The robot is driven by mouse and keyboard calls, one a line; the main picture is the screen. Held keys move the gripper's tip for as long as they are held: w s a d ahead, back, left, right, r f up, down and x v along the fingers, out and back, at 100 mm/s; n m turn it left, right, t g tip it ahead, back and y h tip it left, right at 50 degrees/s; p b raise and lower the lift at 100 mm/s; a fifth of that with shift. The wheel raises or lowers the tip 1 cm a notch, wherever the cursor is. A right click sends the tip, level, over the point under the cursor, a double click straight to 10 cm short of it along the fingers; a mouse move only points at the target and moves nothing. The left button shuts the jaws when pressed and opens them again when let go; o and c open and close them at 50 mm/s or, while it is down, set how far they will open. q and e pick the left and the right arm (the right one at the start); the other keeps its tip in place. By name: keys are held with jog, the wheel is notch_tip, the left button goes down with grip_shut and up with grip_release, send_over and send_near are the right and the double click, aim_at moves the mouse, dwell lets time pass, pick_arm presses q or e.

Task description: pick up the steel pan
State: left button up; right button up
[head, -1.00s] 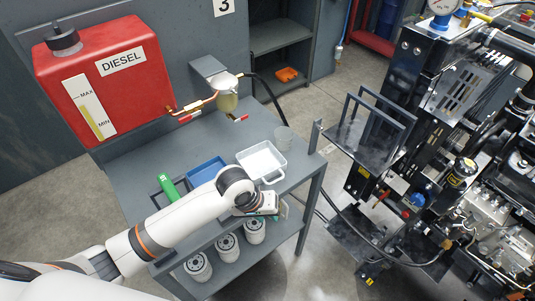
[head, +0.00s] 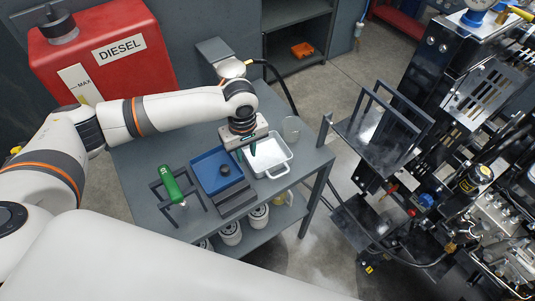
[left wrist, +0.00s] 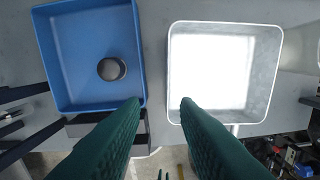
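The steel pan (head: 283,158) is a pale, shallow rectangular tray with a loop handle at its near side, on the grey workbench. It also shows in the left wrist view (left wrist: 220,70), with a bright inside and its handle at the bottom. My left gripper (head: 246,151) is above the pan's left side, pointing down. In the left wrist view its two green fingers (left wrist: 160,103) are apart and empty, with the pan's left wall between the fingertips in the picture. I cannot tell the height left above the rim. My right gripper is not in view.
A blue tray (head: 207,157) with a dark round piece (head: 225,170) stands close left of the pan. A green bottle (head: 171,185) lies further left. A clear cup (head: 291,129) stands behind right. The red diesel tank (head: 142,70) is at the back; an engine fills the right.

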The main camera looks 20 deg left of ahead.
aim_at(250, 164)
pick_arm(q)
jog(key=shift+w+f, duration=0.1)
jog(key=shift+f, duration=0.5)
jog(key=shift+w+f, duration=0.1)
jog(key=shift+f, duration=0.5)
jog(key=f, duration=0.1)
jog(key=f+p, duration=0.1)
jog(key=f, duration=0.2)
jog(key=shift+w+d+f, duration=0.2)
jog(key=shift+d+f, duration=0.05)
jog(key=shift+f, duration=0.15)
grip_shut()
